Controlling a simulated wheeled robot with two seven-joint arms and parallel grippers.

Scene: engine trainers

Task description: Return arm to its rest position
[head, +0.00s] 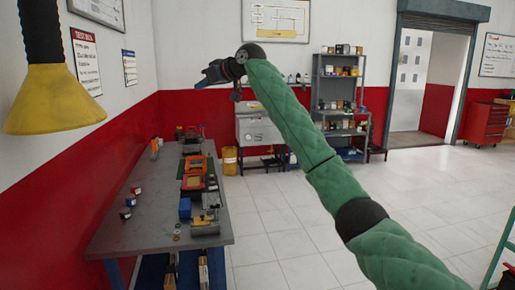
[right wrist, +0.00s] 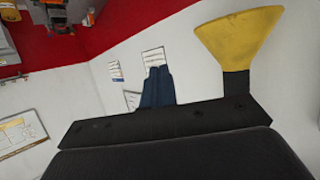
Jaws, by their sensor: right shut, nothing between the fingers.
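My right arm (head: 300,130), in a green sleeve, reaches up from the lower right in the head view. Its dark gripper (head: 212,77) is raised in the air, pointing left, well above the workbench (head: 150,235). In the right wrist view the two dark fingers (right wrist: 158,86) are together with nothing between them. My left arm and gripper are not in view.
A yellow lamp (head: 55,98) hangs at the left, also in the right wrist view (right wrist: 240,40). A grey shelf (head: 337,85) stands behind.

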